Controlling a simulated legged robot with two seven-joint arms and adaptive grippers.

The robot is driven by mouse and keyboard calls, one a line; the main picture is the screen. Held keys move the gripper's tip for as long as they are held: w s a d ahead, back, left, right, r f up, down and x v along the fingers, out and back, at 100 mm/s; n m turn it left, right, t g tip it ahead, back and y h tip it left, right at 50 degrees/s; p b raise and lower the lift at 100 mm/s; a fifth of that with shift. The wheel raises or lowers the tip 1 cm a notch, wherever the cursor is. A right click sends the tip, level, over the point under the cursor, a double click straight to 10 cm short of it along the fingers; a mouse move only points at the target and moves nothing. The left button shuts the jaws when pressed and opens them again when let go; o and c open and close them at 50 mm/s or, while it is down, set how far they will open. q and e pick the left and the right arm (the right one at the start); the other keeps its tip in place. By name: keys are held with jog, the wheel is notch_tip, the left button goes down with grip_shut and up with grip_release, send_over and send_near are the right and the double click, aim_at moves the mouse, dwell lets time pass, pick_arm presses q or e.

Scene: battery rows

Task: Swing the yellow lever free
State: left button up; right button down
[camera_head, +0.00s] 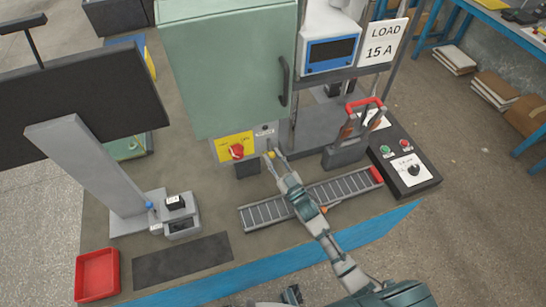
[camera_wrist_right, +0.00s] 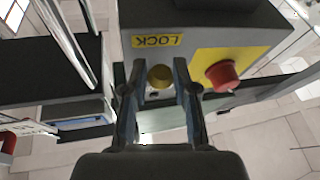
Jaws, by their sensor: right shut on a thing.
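The yellow lever's round end (camera_wrist_right: 160,77) shows between the fingers of my right gripper (camera_wrist_right: 158,95) in the right wrist view. In the head view the yellow end (camera_head: 270,154) sits at the tips of my right gripper (camera_head: 276,156), in front of the grey box below the green cabinet. My right gripper is shut on the yellow lever. A yellow LOCK label (camera_wrist_right: 157,41) is on the box face beside it. The lever's shaft is mostly hidden.
A red knob on a yellow plate (camera_head: 236,151) is close to the left of the lever. The green cabinet door (camera_head: 228,70) hangs above. A slotted rail (camera_head: 265,213) lies below my right arm. A red-handled device (camera_head: 346,150) and a button box (camera_head: 404,165) stand to the right.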

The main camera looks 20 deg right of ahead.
jog(key=shift+a+r+n, duration=0.1)
jog(key=shift+r+n, duration=0.1)
jog(key=shift+n, duration=0.1)
pick_arm(q)
jog(key=shift+s+a+f, duration=0.1)
jog(key=shift+s+f, duration=0.1)
jog(key=shift+f, duration=0.35)
pick_arm(e)
jog(key=c, duration=0.9)
grip_release()
jog(key=shift+f, duration=0.1)
jog(key=s+d, duration=0.2)
jog(key=s, duration=0.5)
jog(key=s+d+f, duration=0.1)
jog(key=s+d, duration=0.2)
jog(key=s, duration=0.4)
